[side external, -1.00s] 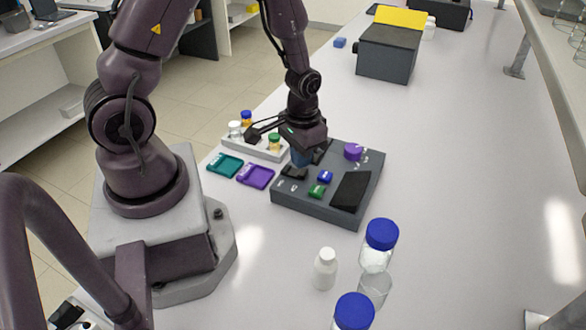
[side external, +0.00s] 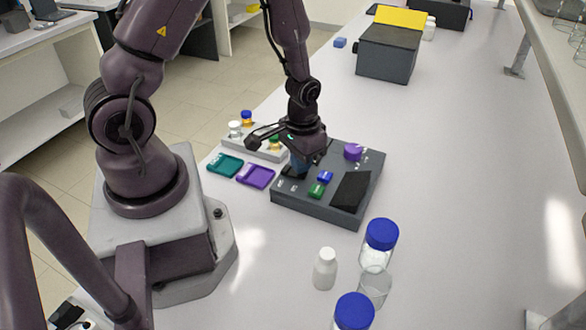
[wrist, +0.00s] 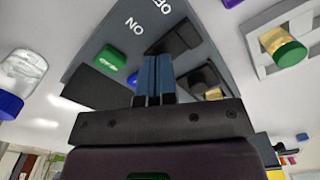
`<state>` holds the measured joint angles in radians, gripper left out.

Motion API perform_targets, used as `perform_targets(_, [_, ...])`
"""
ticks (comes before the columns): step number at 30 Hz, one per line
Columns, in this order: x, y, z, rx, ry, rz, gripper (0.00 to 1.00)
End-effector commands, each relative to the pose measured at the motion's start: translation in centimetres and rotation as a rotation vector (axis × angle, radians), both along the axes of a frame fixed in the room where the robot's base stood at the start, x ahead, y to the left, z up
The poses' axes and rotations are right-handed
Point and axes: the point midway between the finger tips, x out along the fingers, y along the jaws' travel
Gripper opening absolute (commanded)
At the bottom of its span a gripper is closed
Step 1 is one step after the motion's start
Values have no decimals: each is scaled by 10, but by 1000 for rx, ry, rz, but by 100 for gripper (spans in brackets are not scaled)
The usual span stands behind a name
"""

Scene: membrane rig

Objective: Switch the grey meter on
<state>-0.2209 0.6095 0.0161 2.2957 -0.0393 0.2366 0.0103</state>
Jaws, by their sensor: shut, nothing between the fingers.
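The grey meter (side external: 318,207) lies flat on the bench, with a purple knob (side external: 352,152), a blue button (side external: 325,177), a green button (side external: 317,191) and a dark panel (side external: 351,190) on top. A black switch (side external: 289,174) sits near its left edge, partly hidden by my fingers. In the wrist view the black switch (wrist: 176,40) lies beside the printed ON and OFF labels. My gripper (side external: 299,168) is over this end of the meter, its blue fingers shut and empty, right by the switch. The wrist view shows the closed fingers (wrist: 154,62); I cannot tell whether they touch the switch.
A pale rack (side external: 268,153) with capped vials stands behind left of the meter. Teal (side external: 225,164) and purple (side external: 255,176) trays lie left. A white bottle (side external: 325,269) and blue-capped jars (side external: 381,240) stand in front. The bench to the right is clear.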

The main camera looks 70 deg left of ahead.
Motion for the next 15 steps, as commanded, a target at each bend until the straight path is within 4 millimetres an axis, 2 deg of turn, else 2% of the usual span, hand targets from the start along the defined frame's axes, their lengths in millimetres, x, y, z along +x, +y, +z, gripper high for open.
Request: perform_targets(15, [0, 0, -5, 0, 0, 0, 0])
